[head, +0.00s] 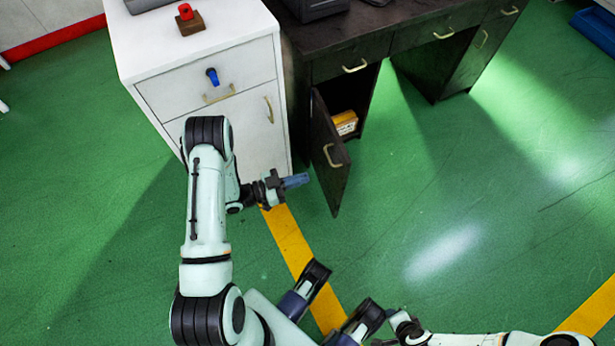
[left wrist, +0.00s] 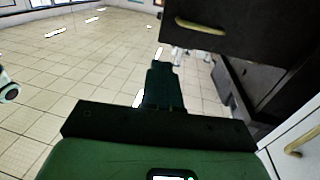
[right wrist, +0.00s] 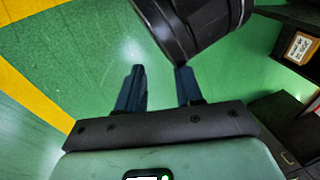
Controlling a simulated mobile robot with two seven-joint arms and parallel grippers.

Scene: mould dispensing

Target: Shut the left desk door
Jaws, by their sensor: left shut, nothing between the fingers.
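The left desk door (head: 330,155) is dark, has a brass handle, and stands ajar below the left drawer of the dark desk (head: 370,25). What seems to be the same door panel (left wrist: 235,25) fills the top of the left wrist view. My left gripper (head: 296,181) is shut and empty, just left of the door's lower part and in front of the white cabinet. Its fingers (left wrist: 163,88) point toward the door area; I cannot tell whether they touch it. My right gripper (right wrist: 158,88) is open and empty over the green floor.
The white cabinet (head: 215,45) stands close left of the desk, with a blue object on its drawer front and a red item on a brown block on top. A yellow box (head: 345,122) sits inside the open compartment. The floor (head: 450,180) to the right is clear.

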